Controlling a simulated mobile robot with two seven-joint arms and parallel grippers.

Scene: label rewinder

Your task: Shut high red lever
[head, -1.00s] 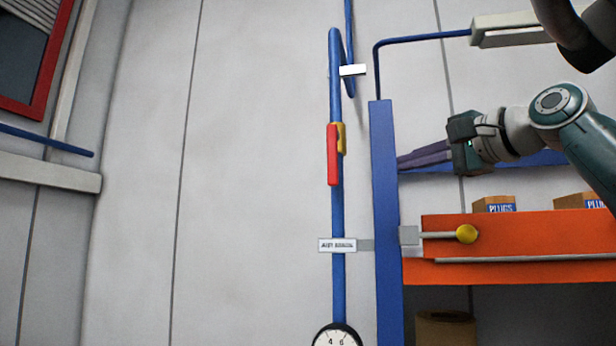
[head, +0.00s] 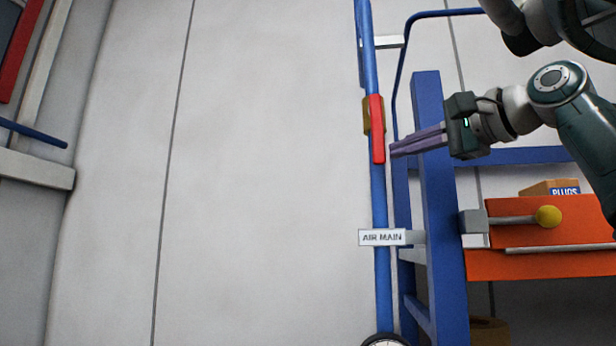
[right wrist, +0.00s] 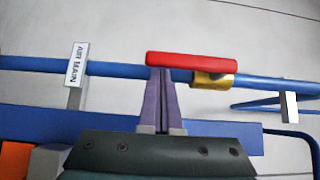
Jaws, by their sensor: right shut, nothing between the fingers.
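The red lever (head: 377,129) sits on a brass valve body (head: 367,115) on the vertical blue pipe (head: 381,200). The lever lies along the pipe, its free end pointing down. It also shows in the right wrist view (right wrist: 192,60), with the brass body (right wrist: 214,79) at its right end. My right gripper (head: 393,151) is shut and empty, its purple fingers pointing left at the lever's lower end. In the right wrist view its fingertips (right wrist: 160,72) reach the lever's edge near its free end; I cannot tell whether they touch. My left gripper is not in view.
A white AIR MAIN label (head: 382,237) stands on the pipe below the lever. A blue frame post (head: 440,200) rises close to the right of the pipe. The wall left of the pipe is clear.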

